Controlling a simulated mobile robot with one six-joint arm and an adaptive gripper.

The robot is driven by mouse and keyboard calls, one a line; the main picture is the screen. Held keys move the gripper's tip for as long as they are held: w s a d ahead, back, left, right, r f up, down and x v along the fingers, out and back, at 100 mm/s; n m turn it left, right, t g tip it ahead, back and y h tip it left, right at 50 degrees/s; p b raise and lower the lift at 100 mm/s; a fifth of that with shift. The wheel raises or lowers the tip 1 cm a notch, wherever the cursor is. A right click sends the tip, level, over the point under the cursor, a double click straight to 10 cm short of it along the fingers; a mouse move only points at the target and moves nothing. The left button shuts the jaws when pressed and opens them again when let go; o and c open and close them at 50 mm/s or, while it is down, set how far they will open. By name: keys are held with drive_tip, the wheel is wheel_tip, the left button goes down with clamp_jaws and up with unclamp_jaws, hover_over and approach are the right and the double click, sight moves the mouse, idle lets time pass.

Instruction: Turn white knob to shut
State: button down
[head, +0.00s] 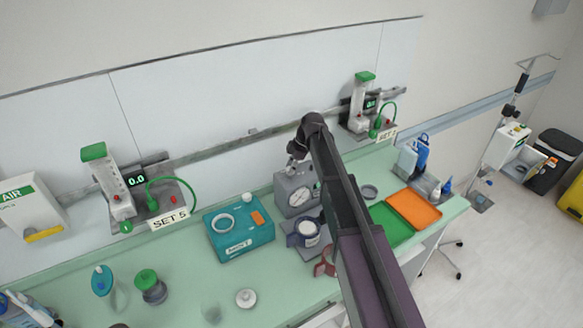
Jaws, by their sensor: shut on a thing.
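My gripper (293,163) reaches down to the top of a grey box (284,187) on the green counter, near the wall. It is shut on a small part there, which seems to be the white knob. The fingers and my wrist hide most of that part, so I cannot tell how far it is turned. A round white dial (299,197) shows on the box's front. My arm comes in from the lower right and covers the box's right side.
A teal box (239,242) stands left of the grey box, and a blue-rimmed jar (292,240) stands before it. Green (391,226) and orange (414,209) trays lie right of my arm. Flowmeters with green caps hang on the wall rail. A white round piece (246,298) lies at the front.

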drive_tip(key=shift+w, duration=0.15)
drive_tip(key=shift+c, duration=1.5)
unclamp_jaws()
drive_tip(key=shift+d, duration=0.1)
